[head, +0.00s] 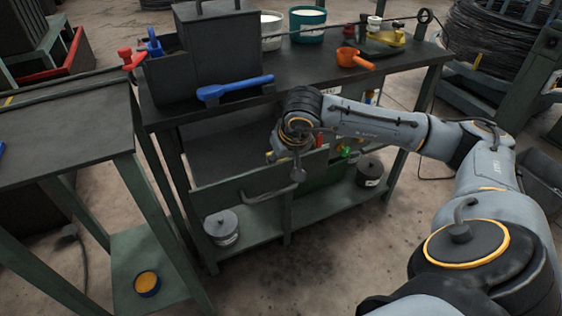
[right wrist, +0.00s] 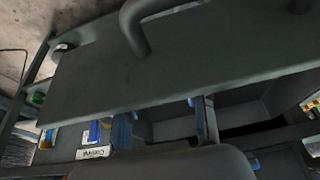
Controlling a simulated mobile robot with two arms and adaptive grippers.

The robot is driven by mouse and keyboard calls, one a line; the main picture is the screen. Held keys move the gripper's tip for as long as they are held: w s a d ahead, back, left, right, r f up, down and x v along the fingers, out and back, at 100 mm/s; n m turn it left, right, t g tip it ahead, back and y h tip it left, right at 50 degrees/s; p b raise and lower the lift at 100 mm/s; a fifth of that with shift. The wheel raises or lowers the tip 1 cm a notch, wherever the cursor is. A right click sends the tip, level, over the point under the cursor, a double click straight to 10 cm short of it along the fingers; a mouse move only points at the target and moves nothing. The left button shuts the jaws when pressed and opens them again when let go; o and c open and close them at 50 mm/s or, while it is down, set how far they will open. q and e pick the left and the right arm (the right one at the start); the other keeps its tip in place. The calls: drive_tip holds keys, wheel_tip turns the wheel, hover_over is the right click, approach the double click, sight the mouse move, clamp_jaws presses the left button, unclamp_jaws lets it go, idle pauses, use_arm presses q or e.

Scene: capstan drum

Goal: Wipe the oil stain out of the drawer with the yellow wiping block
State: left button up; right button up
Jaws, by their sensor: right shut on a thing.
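The drawer (head: 240,195) of the green bench is open; its front and handle also show in the right wrist view (right wrist: 130,75). My right gripper (head: 285,160) reaches down over the drawer, behind its front. In the right wrist view its two blue-sided fingers (right wrist: 165,115) stand apart and disappear behind the drawer front. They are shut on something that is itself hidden. I take it for the yellow wiping block, as no loose one shows. The oil stain is not visible; the arm and drawer front hide part of the drawer floor. My left gripper is not in view.
Above the drawer, the bench top (head: 300,60) carries a dark box (head: 215,50), a blue-handled tool (head: 235,87) and an orange scoop (head: 357,58). Tins stand on the lower shelf (head: 262,220). A second table (head: 70,115) is close on the left. The floor in front is clear.

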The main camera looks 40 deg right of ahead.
drive_tip(key=shift+w+d, duration=0.1)
drive_tip(key=shift+w, duration=0.35)
drive_tip(key=shift+w+d, duration=0.15)
drive_tip(key=shift+w, duration=0.5)
drive_tip(key=shift+w+d, duration=0.15)
drive_tip(key=shift+w, duration=0.5)
drive_tip(key=shift+w+d+f+b, duration=0.1)
drive_tip(key=shift+w+d, duration=0.1)
drive_tip(key=shift+w, duration=0.7)
drive_tip(key=shift+w+d+b, duration=0.1)
drive_tip(key=shift+w+d, duration=0.15)
drive_tip(key=shift+w, duration=0.6)
drive_tip(key=shift+w+d+f+b, duration=0.1)
drive_tip(key=shift+w+d, duration=0.1)
drive_tip(key=shift+w, duration=0.7)
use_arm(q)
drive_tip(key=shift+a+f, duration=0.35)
use_arm(e)
wheel_tip(320, 180, up, 5)
drive_tip(key=p, duration=0.3)
drive_tip(key=shift+f, duration=0.2)
drive_tip(key=shift+r+p, duration=0.7)
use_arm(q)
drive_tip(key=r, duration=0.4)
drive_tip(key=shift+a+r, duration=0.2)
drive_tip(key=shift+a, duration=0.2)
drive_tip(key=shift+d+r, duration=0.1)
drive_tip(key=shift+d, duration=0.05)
use_arm(e)
drive_tip(key=shift+r, duration=0.15)
